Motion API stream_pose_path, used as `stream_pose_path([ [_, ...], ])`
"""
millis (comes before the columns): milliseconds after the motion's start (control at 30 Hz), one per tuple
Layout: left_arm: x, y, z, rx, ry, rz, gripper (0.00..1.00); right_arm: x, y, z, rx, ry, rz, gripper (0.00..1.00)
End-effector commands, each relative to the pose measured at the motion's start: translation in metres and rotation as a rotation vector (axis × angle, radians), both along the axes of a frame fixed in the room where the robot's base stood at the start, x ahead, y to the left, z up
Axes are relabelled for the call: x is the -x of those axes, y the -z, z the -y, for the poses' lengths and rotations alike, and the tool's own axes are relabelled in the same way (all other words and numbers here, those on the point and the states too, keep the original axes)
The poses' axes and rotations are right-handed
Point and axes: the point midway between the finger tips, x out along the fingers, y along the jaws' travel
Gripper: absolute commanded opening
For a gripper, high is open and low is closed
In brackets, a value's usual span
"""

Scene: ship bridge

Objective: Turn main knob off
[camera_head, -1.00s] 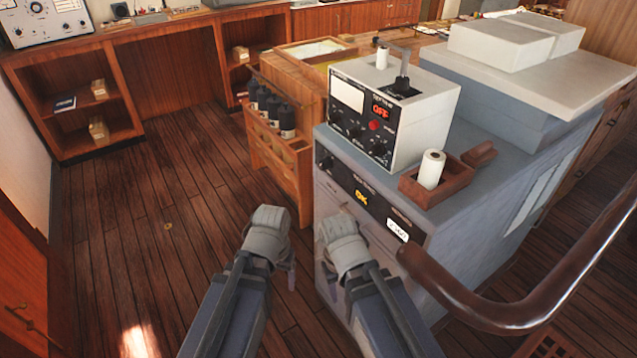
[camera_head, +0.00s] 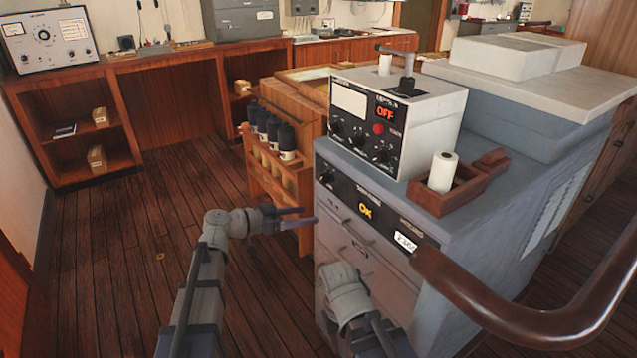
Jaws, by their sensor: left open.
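A white control box (camera_head: 432,130) stands on the grey cabinet (camera_head: 480,240). I cannot tell which knob is the main one. My left gripper (camera_head: 306,216) is open and empty, pointing right, left of and below that panel. My right wrist (camera_head: 345,292) is low before the cabinet; its fingers are mostly hidden.
A brown handrail (camera_head: 530,318) curves across the lower right. A wooden rack (camera_head: 280,178) with dark bottles stands left of the cabinet. A wooden tray (camera_head: 446,196) with a white roll sits on the cabinet top. The floor at left (camera_head: 120,255) is clear.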

Motion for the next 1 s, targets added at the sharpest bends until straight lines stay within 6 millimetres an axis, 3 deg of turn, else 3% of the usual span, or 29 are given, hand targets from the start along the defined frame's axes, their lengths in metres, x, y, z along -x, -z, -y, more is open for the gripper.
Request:
stream_pose_path([
  [100, -0.025, -0.030, -0.010, 0.074, -0.023, 0.153, 0.74, 0.000, 0.000, 0.000, 0.000, 0.000, 0.000, 0.50],
  [300, -0.038, -0.054, -0.019, 0.123, -0.051, 0.269, 0.74, 0.000, 0.000, 0.000, 0.000, 0.000, 0.000, 0.50],
  [567, -0.044, -0.055, -0.011, 0.126, -0.053, 0.279, 0.74, 0.000, 0.000, 0.000, 0.000, 0.000, 0.000, 0.50],
  [1000, -0.078, -0.055, 0.039, 0.126, -0.052, 0.276, 0.74, 0.000, 0.000, 0.000, 0.000, 0.000, 0.000, 0.50],
])
